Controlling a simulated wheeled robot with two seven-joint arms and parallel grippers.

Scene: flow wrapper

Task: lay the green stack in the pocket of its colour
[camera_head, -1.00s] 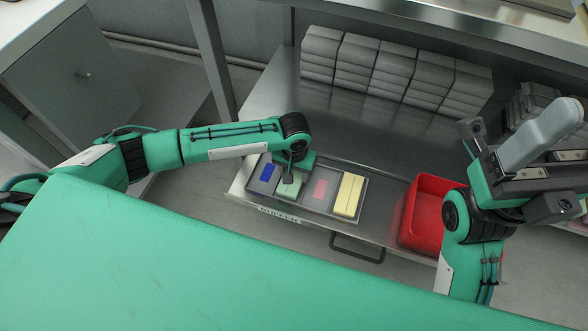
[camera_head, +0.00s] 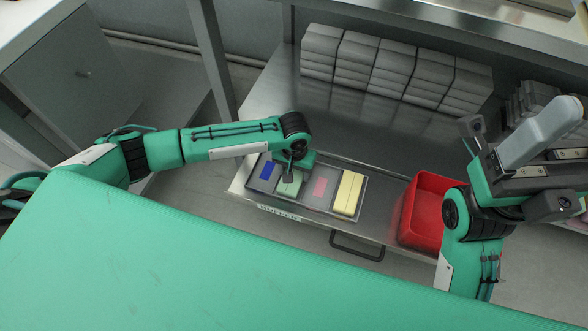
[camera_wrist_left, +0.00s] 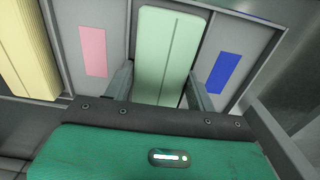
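The green stack (camera_head: 289,186) lies in a pocket of the grey tray (camera_head: 330,212), between the pocket with the blue label (camera_head: 268,171) and the pocket with the pink label (camera_head: 320,188). My left gripper (camera_wrist_left: 160,85) points down at the stack, one finger along each long side. Both fingers look very close to its sides; contact is not clear. In the left wrist view, the green stack (camera_wrist_left: 167,50) lies lengthwise between the fingers; its near end is partly hidden. My right arm (camera_head: 480,210) is raised at the right; whether its gripper is open does not show.
A yellow stack (camera_head: 348,194) fills the tray's right pocket. A red bin (camera_head: 424,212) stands to the right of the tray. Several grey stacks (camera_head: 395,70) line the back of the metal table. The table between them and the tray is clear.

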